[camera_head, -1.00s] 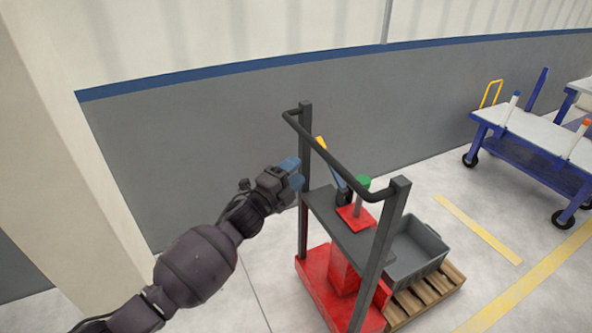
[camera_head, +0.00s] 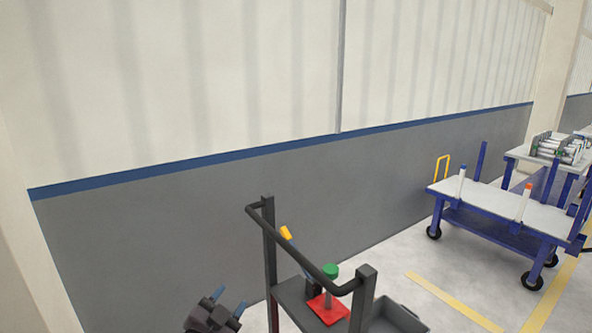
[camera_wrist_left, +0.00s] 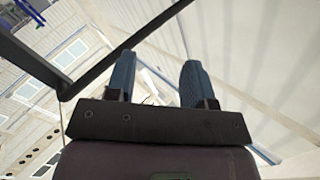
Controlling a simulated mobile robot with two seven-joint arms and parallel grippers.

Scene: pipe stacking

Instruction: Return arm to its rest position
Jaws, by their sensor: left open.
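My left gripper (camera_head: 226,304) is low in the head view, left of the dark-framed cart (camera_head: 270,262). Its two blue fingers are apart with nothing between them. They also show apart and empty in the left wrist view (camera_wrist_left: 155,82). Most of my left arm is below the picture's edge. My right gripper is not in view.
The cart carries a red plate (camera_head: 328,309) with a green-topped post (camera_head: 331,271), and a yellow-ended handle (camera_head: 286,233). A blue trolley (camera_head: 490,207) stands at the right. A grey wall (camera_head: 150,240) runs behind.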

